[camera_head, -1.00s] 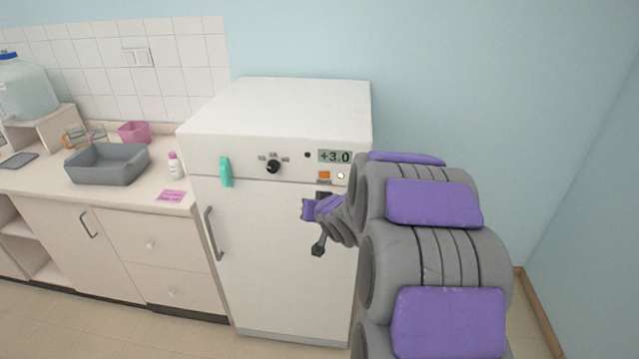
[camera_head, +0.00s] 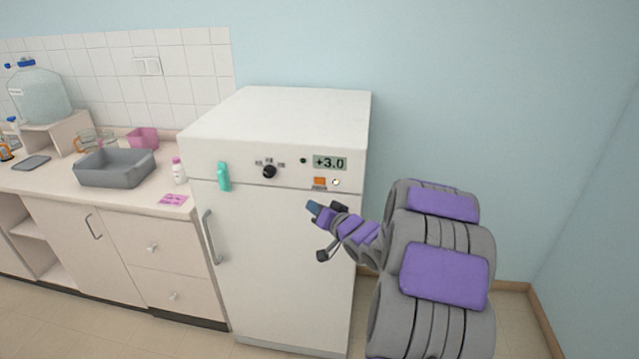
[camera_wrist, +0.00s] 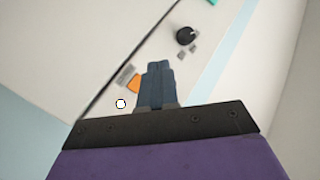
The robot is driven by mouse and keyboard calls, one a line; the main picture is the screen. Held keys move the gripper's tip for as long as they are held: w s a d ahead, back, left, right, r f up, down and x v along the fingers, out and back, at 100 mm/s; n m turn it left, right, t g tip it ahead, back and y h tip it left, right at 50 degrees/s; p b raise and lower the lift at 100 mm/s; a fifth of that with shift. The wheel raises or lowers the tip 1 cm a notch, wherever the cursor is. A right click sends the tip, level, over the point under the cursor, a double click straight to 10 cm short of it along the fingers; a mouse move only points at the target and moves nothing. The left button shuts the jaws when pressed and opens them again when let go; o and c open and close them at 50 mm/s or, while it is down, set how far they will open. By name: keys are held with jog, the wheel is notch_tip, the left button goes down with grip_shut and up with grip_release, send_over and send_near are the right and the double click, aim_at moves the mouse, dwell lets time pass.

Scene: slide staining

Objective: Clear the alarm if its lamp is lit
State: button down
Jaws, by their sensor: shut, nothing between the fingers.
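The white fridge (camera_head: 270,265) has a control panel along its upper front. An orange button (camera_head: 319,181) sits there below the "+3.0" display (camera_head: 330,163). Right beside the button is a small round lamp (camera_head: 336,182), bright pale yellow-white, which looks lit. The wrist view shows the lamp (camera_wrist: 121,104) bright, and the orange button (camera_wrist: 134,84) partly hidden behind the fingers. My gripper (camera_head: 312,206) is shut and empty, just below the button in the head view, its fingers pointing up towards the panel. Its closed fingers (camera_wrist: 158,68) also show in the wrist view. Contact cannot be told.
A black knob (camera_head: 269,172) and a small dark dot (camera_head: 303,161) are on the panel. A teal item (camera_head: 223,177) hangs at its left. The fridge handle (camera_head: 212,237) is lower left. A counter with a grey basin (camera_head: 114,168) stands left.

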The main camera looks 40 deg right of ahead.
aim_at(319, 181)
jog(key=w+d+p, duration=0.2)
jog(key=w+d, duration=0.1)
jog(key=w+d+p, duration=0.2)
jog(key=d, duration=0.1)
jog(key=shift+w+d, duration=0.25)
jog(key=shift+w, duration=0.15)
jog(key=shift+w+d+r+p, duration=0.15)
jog(key=shift+d+r+p, duration=0.05)
jog(key=shift+p, duration=0.8)
dwell(1.5)
jog(key=shift+w+d+p, duration=0.25)
jog(key=shift+d+p, duration=0.05)
jog(key=shift+p, duration=0.35)
dwell(1.0)
jog(key=shift+a+f, duration=0.1)
jog(key=shift+s+a, duration=0.45)
jog(key=shift+s, duration=0.05)
jog(key=shift+a, duration=0.1)
dwell(0.3)
